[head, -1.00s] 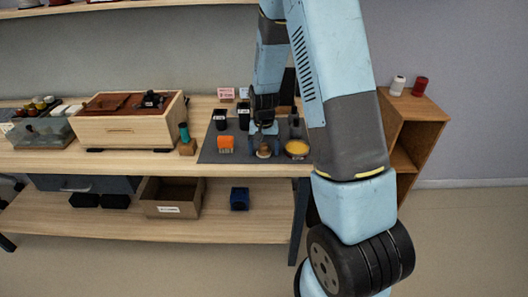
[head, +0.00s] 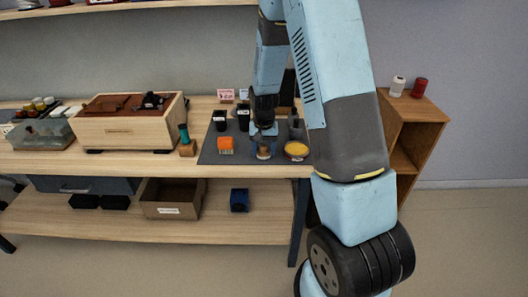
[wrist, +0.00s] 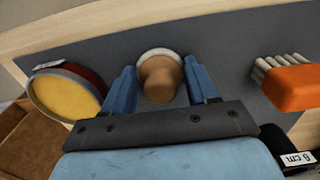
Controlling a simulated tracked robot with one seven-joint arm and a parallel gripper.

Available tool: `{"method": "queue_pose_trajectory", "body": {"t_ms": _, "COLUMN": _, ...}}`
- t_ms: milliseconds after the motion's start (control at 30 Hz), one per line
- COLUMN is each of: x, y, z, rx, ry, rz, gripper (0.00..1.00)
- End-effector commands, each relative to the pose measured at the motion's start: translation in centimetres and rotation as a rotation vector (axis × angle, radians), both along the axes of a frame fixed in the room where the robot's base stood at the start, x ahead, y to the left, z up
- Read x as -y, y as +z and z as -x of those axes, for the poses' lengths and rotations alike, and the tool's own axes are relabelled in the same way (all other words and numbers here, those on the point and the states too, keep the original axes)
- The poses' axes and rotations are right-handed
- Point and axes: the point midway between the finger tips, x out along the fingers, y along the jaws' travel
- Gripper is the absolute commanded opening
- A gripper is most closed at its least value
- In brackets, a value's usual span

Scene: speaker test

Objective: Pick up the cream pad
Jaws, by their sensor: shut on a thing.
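The cream pad (head: 263,153) stands on the grey mat near its front edge, with a round wooden knob on top. In the wrist view the cream pad (wrist: 160,80) shows its tan knob and a pale rim around the base. My gripper (head: 264,131) is over it, pointing down. In the wrist view the two blue fingers of my gripper (wrist: 160,68) are on either side of the pad, shut on it. Whether the pad is clear of the mat cannot be told.
A yellow round tin (head: 296,149) is close on the right and an orange brush (head: 225,145) on the left. Black boxes (head: 219,119) stand behind on the grey mat (head: 208,153). A green-handled tool (head: 185,138) and a wooden chest (head: 125,127) are farther left.

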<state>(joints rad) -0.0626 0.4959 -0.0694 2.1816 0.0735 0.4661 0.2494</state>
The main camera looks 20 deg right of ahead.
Motion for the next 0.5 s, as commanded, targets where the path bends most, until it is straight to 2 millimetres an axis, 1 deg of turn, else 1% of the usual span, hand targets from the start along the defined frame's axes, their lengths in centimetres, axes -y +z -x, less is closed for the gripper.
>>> {"method": "queue_pose_trajectory", "body": {"t_ms": 167, "x": 0.0, "y": 0.8, "z": -0.1, "rx": 0.002, "ry": 0.0, "rz": 0.0, "gripper": 0.28}}
{"method": "queue_pose_trajectory", "body": {"t_ms": 267, "x": 0.0, "y": 2.0, "z": -0.1, "rx": 0.004, "ry": 0.001, "rz": 0.0, "gripper": 0.28}}
{"method": "queue_pose_trajectory", "body": {"t_ms": 333, "x": 0.0, "y": 3.2, "z": -0.1, "rx": 0.005, "ry": 0.001, "rz": 0.001, "gripper": 0.28}}
{"method": "queue_pose_trajectory", "body": {"t_ms": 500, "x": -0.5, "y": 5.7, "z": 2.1, "rx": 0.004, "ry": 0.002, "rz": 0.0, "gripper": 0.28}}
